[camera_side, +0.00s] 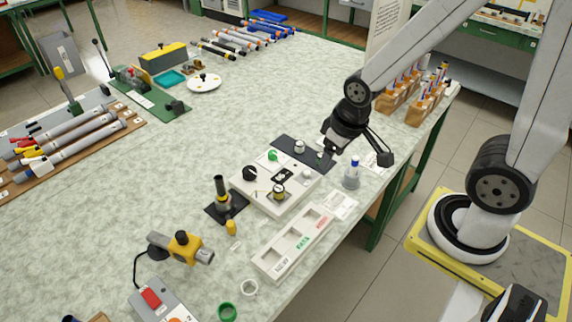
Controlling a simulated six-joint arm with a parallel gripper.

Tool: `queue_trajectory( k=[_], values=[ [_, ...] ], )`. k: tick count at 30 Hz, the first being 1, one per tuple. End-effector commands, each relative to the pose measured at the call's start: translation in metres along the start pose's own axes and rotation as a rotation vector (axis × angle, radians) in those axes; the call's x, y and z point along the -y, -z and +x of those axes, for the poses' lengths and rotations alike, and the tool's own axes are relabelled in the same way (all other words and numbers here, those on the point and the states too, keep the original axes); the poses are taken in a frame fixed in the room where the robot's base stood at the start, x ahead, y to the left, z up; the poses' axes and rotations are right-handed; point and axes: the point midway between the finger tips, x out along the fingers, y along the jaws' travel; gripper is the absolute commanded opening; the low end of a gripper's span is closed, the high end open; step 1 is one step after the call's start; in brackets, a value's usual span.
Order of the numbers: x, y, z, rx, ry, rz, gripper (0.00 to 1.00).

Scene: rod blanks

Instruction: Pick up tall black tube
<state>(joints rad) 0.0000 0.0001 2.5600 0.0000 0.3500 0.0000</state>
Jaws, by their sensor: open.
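A tall black tube (219,186) stands upright at the centre-left, with a grey and yellow lower part. It is on a dark square pad (212,214). My gripper (331,149) is open, to the right of the tube and well apart from it. It hangs over the far right end of a dark mat, near the white device box. The fingertips are small and dark against the mat, so whether anything lies between them is hard to tell.
A white device box (250,193) with knobs stands between tube and gripper. A dark mat (287,143) holds small cylinders behind it. A blue-capped bottle (352,174) stands near the edge. A white sorting tray (268,264) and yellow-grey tool (184,249) lie nearer. The table's left middle is clear.

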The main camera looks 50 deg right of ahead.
Motion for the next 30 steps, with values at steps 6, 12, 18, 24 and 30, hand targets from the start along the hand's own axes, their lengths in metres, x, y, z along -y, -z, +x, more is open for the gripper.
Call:
queue_trajectory(
  k=[6, 12, 18, 24, 30],
  values=[
    [0.0, 0.0, 0.0, 0.0, 0.0, 0.0, 0.69],
    [0.0, 0.0, 0.0, 0.0, 0.0, 0.0, 0.69],
    [0.0, 0.0, 0.0, 0.0, 0.0, 0.0, 0.76],
    [0.0001, 0.0008, 0.0007, 0.005, 0.002, 0.009, 0.76],
    [0.0015, 0.0067, 0.0073, 0.055, 0.02, 0.086, 0.76]
  ],
)
